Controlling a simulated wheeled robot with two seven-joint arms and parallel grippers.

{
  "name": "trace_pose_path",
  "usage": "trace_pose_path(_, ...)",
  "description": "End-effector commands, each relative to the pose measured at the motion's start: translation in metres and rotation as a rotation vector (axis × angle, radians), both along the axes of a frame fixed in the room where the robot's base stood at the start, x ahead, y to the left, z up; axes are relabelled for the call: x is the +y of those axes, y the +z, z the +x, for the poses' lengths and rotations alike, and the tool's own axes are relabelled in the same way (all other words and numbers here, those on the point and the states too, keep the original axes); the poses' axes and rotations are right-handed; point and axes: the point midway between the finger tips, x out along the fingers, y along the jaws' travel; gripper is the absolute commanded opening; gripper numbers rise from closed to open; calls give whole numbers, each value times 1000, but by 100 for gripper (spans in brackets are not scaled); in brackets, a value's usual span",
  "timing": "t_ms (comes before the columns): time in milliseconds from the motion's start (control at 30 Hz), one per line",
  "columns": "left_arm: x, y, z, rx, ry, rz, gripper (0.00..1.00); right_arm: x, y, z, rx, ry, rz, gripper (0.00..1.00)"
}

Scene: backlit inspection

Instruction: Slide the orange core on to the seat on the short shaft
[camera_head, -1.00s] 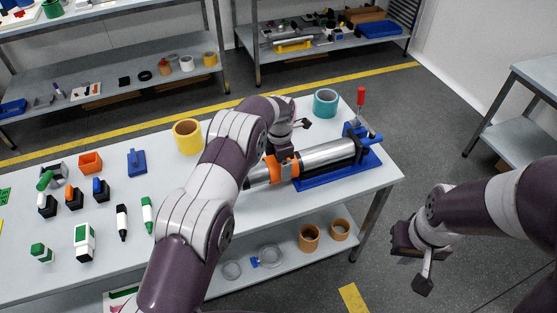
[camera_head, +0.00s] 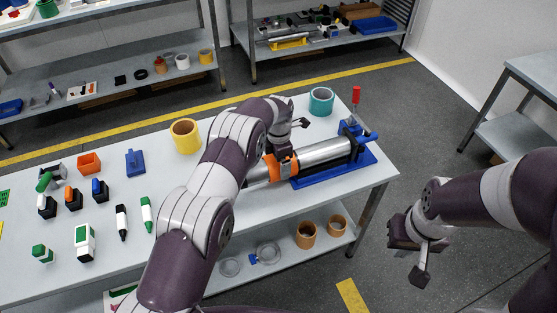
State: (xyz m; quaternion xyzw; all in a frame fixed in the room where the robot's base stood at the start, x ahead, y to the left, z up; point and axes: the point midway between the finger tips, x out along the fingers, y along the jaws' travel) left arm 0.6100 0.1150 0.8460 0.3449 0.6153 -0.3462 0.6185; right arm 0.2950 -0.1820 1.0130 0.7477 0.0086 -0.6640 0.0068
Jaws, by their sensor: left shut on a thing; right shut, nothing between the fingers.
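The orange core (camera_head: 270,167) is around the silver shaft near its left end, partly hidden by my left gripper. My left gripper (camera_head: 284,161) comes down from above and is shut on the orange core. The silver shaft (camera_head: 326,151) is a thick cylinder with a narrower left part (camera_head: 257,175), lying on a blue base (camera_head: 341,170) on the table. The seat cannot be made out clearly. My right gripper (camera_head: 418,262) is shut and empty, off to the right of the table, over the floor.
A teal roll (camera_head: 321,101) and a yellow roll (camera_head: 185,136) stand behind. Pens, blocks and an orange box (camera_head: 89,163) occupy the table's left. Tan rings (camera_head: 306,235) lie on the lower shelf.

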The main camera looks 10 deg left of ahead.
Motion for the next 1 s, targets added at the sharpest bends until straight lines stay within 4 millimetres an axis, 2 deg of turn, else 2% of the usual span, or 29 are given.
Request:
trace_pose_path(200,-2,1,1,-6,0,-4,56,0,0,0,0,0,0,0)
trace_pose_path(233,-2,1,1,-6,0,-4,100,0,0,0,0,0,0,0)
trace_pose_path(433,-1,1,1,-2,0,-2,100,0,0,0,0,0,0,0)
trace_pose_path(533,-1,12,1,-3,0,-2,100,0,9,0,0,0,0,0)
trace_pose_path(633,-1,38,1,-5,0,-2,100,0,29,0,0,0,0,0)
trace_pose_path(800,-1,91,1,-4,-1,-2,100,0,79,0,-1,0,0,0)
trace_pose_path(900,-2,112,0,-4,-1,-2,100,0,99,0,-1,0,0,0)
trace_pose_path(1000,-2,124,0,-3,-1,-2,100,0,111,0,0,0,0,0)
